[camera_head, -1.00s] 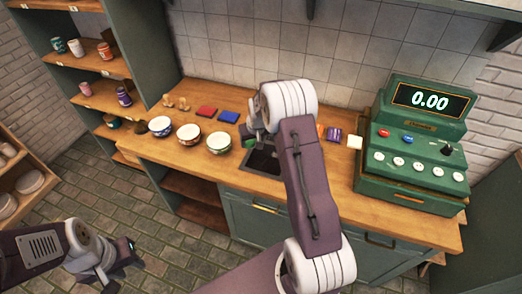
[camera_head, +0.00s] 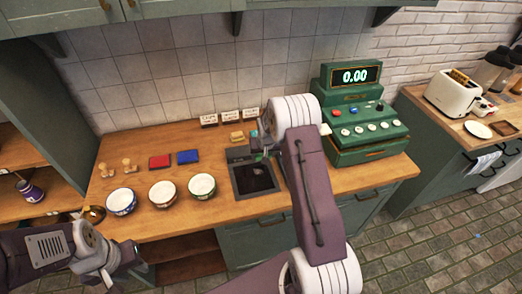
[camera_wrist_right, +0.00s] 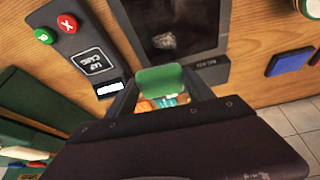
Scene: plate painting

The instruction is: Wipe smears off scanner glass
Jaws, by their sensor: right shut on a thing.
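The scanner (camera_head: 255,178) is a dark glass panel in a grey frame, set into the wooden counter. In the right wrist view its glass (camera_wrist_right: 190,15) fills the top middle, with a pale smear (camera_wrist_right: 163,42) on it. My right gripper (camera_wrist_right: 158,88) is shut on a green piece (camera_wrist_right: 160,79), possibly a cloth or sponge. It is at the scanner's edge; I cannot tell whether the piece touches anything. In the head view my right arm partly hides this gripper. My left gripper (camera_head: 135,250) hangs low in front of the counter, away from the scanner; its jaws are unclear.
A card terminal (camera_wrist_right: 75,45) with red and green buttons is beside the scanner. A green cash register (camera_head: 365,115) stands to the right. Several bowls (camera_head: 162,193), a red pad (camera_head: 160,162), a blue pad (camera_head: 188,157) and wooden stamps (camera_head: 128,166) are to the left.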

